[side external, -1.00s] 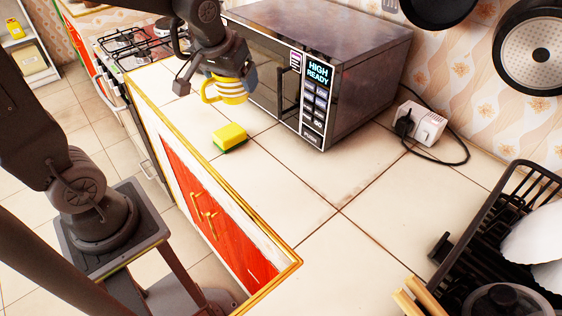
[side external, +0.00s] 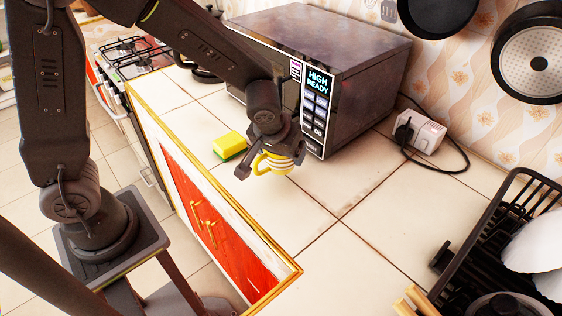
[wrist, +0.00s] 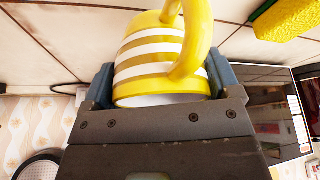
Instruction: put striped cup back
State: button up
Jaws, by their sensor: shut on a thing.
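The striped cup (side external: 275,164) is yellow and white with a yellow handle. My gripper (side external: 272,153) is shut on it, in front of the microwave in the side external view. The cup appears held above the counter, though the exact gap is hard to judge. In the wrist view the cup (wrist: 160,62) sits between the two blue-grey fingers of my gripper (wrist: 158,85), with its handle toward the camera. My gripper hides part of the cup in both views.
A microwave (side external: 345,60) stands behind my gripper. A yellow and green sponge (side external: 229,144) lies to the left. A black dish rack (side external: 480,235) with white dishes is at the right. A white socket box (side external: 420,132) with a black cable is at the wall. The middle counter (side external: 350,230) is clear.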

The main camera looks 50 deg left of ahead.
aim_at(281, 163)
jog(key=shift+f, duration=1.95)
jog(key=shift+f, duration=0.1)
jog(key=o, duration=0.9)
jog(key=shift+f, duration=0.1)
jog(key=shift+c, duration=0.2)
